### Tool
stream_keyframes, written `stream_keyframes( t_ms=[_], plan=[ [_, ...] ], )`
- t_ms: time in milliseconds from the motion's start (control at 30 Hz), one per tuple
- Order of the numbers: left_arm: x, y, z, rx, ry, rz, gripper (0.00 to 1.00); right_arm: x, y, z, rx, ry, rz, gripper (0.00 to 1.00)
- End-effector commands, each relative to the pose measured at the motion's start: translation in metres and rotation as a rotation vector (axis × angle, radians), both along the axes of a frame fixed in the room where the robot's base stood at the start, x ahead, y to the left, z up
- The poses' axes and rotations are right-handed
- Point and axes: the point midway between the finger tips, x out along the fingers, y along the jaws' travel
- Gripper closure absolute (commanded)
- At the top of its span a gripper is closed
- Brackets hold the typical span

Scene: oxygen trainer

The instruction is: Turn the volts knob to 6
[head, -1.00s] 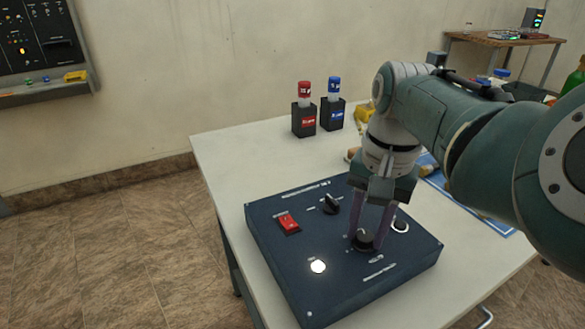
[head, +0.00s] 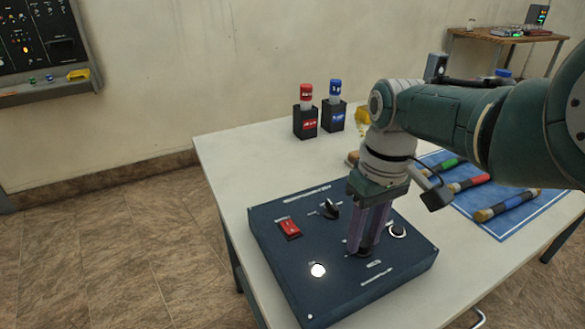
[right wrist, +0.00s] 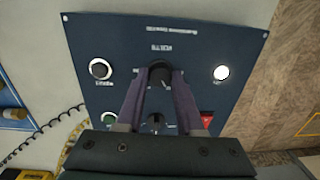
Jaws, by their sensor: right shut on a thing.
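The blue control panel (head: 275,258) lies on the white table. The dark round volts knob (head: 364,253) is on its near right part, and it also shows in the right wrist view (right wrist: 160,71) beside its label. My right gripper (head: 362,246) points down at the knob, with its purple fingers shut on it. In the right wrist view the fingers (right wrist: 160,80) stand on either side of the knob. The knob's pointer and the scale numbers are hidden or too small to read. My left gripper is not in view.
The panel also carries a red switch (head: 290,229), a black selector (head: 330,209), a lit white lamp (head: 318,270) and a white-ringed button (head: 397,231). Red and blue bottles stand in black holders (head: 305,122) behind. A blue mat (head: 465,213) with coloured tools lies right.

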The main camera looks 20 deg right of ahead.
Motion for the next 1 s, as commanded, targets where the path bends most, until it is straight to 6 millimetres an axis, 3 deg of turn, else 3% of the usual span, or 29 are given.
stream_keyframes(
  t_ms=[600,1000],
  plan=[
    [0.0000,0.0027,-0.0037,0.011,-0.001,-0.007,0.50,0.0009,0.0005,-0.0004,-0.001,0.000,0.585,1.00],
    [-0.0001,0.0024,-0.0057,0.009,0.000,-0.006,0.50,0.0010,0.0012,-0.0003,0.001,-0.001,0.884,1.00]
  ],
)
